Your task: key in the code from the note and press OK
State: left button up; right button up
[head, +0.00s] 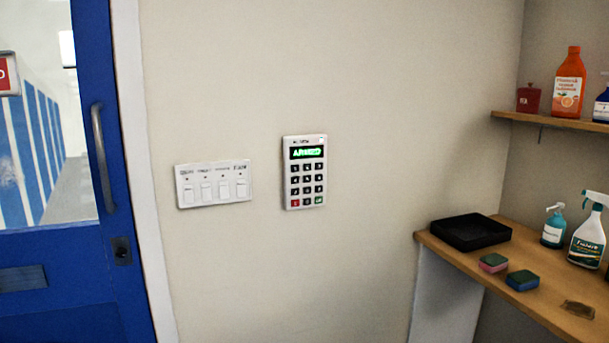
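A white keypad (305,172) is fixed to the beige wall near the middle of the head view. Its display (306,153) is lit green, with text too blurred to read surely. Below it are rows of dark number keys (306,179). The bottom row has a red key (295,202) at the left and a green key (318,199) at the right; their labels are too small to read. I see no note in this view. Neither of my grippers is in view.
A white panel of switches (213,184) is left of the keypad. A blue door (85,270) with a metal handle (102,155) stands further left. At right, a wooden counter (530,301) holds a black tray (470,243), sponges (522,280) and a spray bottle (587,240), below a shelf (550,122).

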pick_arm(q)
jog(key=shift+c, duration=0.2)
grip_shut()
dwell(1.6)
